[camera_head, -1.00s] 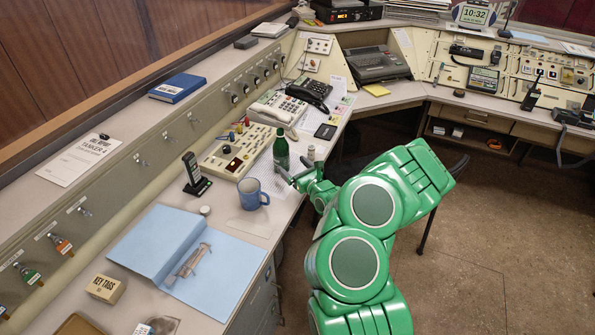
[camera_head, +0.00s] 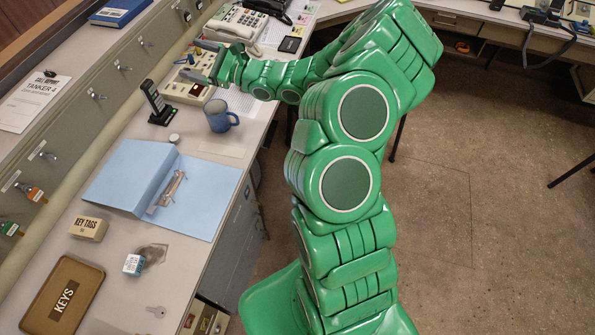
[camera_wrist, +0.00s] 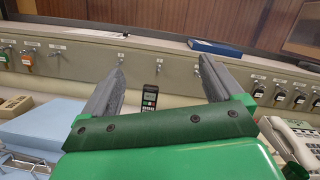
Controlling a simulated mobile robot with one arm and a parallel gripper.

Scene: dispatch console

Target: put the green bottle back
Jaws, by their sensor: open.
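The green bottle is not clearly visible now. In the head view my green arm covers the part of the desk where it stood. In the wrist view a small green shape (camera_wrist: 296,171) shows at the lower right edge, and I cannot tell whether it is the bottle. My gripper (camera_head: 198,62) is over the desk by the button panel (camera_head: 186,90), pointing left towards the sloped switch panel. In the wrist view its two grey fingers (camera_wrist: 163,72) are spread wide with nothing between them. The black handset in its stand (camera_wrist: 150,97) shows beyond, between the fingers.
A blue mug (camera_head: 221,116) and the handset (camera_head: 156,100) stand near the gripper. An open blue folder (camera_head: 205,190), key tags box (camera_head: 88,227) and brown KEYS case (camera_head: 62,294) lie nearer. A white telephone (camera_head: 236,24) is behind. The floor at right is clear.

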